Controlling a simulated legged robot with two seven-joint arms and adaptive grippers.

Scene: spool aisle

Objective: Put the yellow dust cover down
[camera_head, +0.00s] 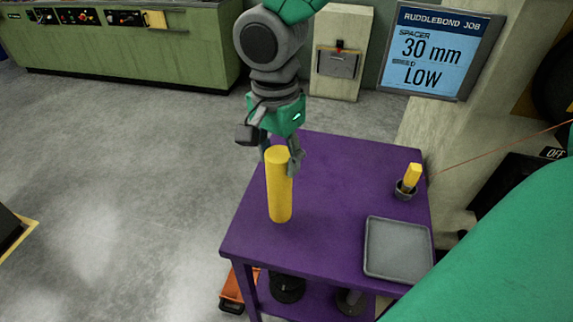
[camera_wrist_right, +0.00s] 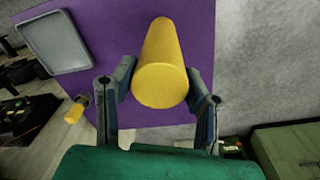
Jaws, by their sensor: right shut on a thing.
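The yellow dust cover (camera_head: 279,190) is a tall plain cylinder, upright over the left front part of the purple table (camera_head: 335,170). My right gripper (camera_head: 281,160) is shut on its upper end, fingers on either side. The right wrist view shows the cover (camera_wrist_right: 162,60) between the two fingers (camera_wrist_right: 160,82), its round end toward the camera. I cannot tell whether its lower end touches the tabletop. My left gripper is not in view.
A grey tray (camera_head: 398,248) lies at the table's front right. Behind it stands a small dark cup (camera_head: 404,191) with a yellow block-like piece (camera_head: 413,174). The tabletop's middle is clear. A sign (camera_head: 437,50) reads spacer 30 mm and Low.

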